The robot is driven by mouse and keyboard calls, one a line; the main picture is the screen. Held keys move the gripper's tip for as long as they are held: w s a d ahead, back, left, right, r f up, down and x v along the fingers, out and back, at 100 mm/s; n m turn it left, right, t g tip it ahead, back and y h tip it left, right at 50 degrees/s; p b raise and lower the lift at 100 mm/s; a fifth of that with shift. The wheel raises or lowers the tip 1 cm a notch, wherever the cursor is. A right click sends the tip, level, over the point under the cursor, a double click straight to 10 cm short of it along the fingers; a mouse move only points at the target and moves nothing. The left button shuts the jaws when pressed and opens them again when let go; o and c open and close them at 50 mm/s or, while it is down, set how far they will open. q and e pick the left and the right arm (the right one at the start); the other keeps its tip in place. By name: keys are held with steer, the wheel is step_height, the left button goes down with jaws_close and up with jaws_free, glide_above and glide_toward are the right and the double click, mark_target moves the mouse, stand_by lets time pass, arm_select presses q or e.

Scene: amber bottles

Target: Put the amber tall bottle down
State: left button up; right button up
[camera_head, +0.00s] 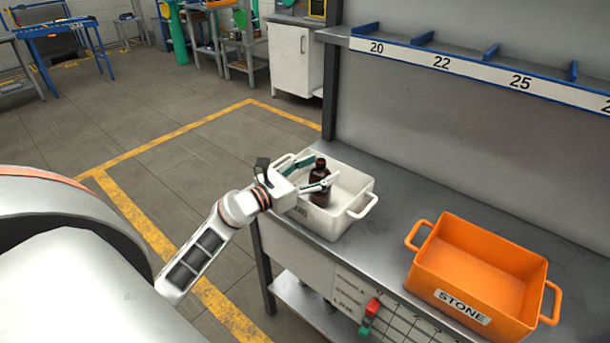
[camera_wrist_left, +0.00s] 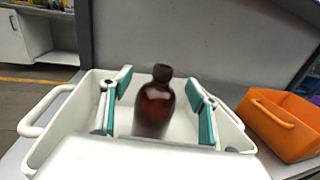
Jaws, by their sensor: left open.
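The amber tall bottle (camera_head: 320,184) stands upright inside the white bin (camera_head: 352,222) on the bench. It also shows in the left wrist view (camera_wrist_left: 154,105), dark brown with a dark cap. My left gripper (camera_head: 315,173) is open, with one finger on each side of the bottle. In the left wrist view the teal-lined fingers (camera_wrist_left: 160,105) are apart from the bottle, with gaps on both sides. The bottle's base is hidden in the wrist view. My right gripper is not in view.
An orange bin (camera_head: 478,272) labelled STONE stands on the bench to the right. Bare grey bench top (camera_head: 405,205) lies between the two bins. A numbered shelf (camera_head: 480,72) runs above the bench at the back.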

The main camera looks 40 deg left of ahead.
arm_select(q)
steer(key=shift+r+p, duration=0.3)
steer(key=shift+r, duration=0.45)
steer(key=b+v, duration=0.2)
steer(key=v, duration=1)
steer(key=shift+f, duration=0.25)
